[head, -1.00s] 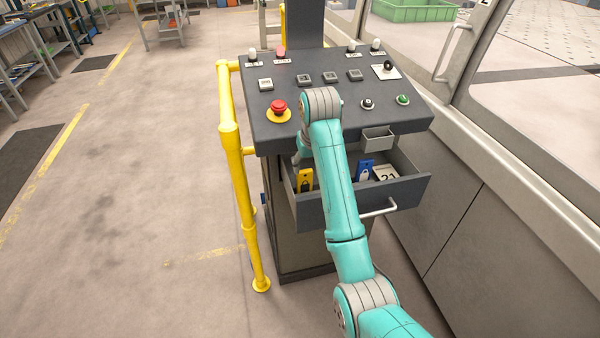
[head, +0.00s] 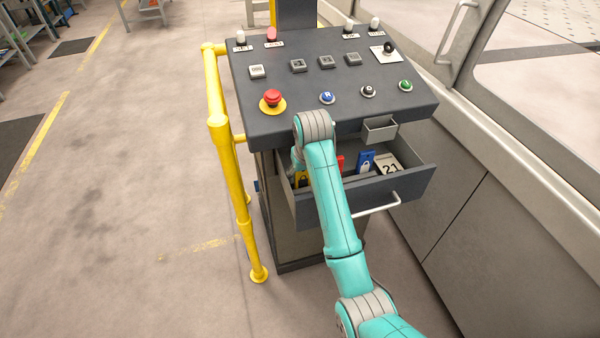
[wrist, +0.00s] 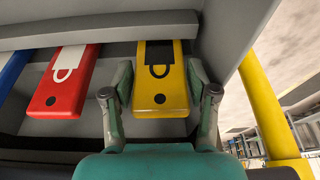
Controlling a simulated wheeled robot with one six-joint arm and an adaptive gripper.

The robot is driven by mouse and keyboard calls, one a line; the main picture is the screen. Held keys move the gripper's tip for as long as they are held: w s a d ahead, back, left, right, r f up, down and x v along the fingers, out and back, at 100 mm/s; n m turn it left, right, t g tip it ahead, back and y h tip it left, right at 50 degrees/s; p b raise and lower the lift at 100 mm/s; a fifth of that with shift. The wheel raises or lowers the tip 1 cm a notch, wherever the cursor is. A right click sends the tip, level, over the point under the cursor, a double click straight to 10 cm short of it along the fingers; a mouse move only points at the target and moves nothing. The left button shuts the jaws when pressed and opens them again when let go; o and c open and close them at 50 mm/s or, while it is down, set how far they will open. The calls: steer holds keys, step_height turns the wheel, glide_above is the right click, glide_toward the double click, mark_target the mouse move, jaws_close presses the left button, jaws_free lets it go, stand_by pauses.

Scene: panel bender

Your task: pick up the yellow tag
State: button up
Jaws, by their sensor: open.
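The yellow tag (wrist: 160,85) carries a dark padlock symbol and a small hole, and lies in the open drawer (head: 412,190) of the control console. In the wrist view my gripper (wrist: 160,95) is open, with one finger on each side of the tag's near end. I cannot tell whether the fingers touch it. In the head view only a bit of the yellow tag (head: 302,179) shows at the drawer's left end; my arm hides most of the gripper.
A red tag (wrist: 65,85) lies left of the yellow one, with a blue tag (head: 366,161) beyond. A card marked 21 (head: 389,168) is at the drawer's right. The console panel (head: 330,85) overhangs the drawer. A yellow rail (head: 232,165) stands to the left.

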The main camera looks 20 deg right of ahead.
steer(key=shift+w+f, duration=0.2)
steer(key=shift+f, duration=0.5)
steer(key=c, duration=0.8)
steer(key=shift+r, duration=0.1)
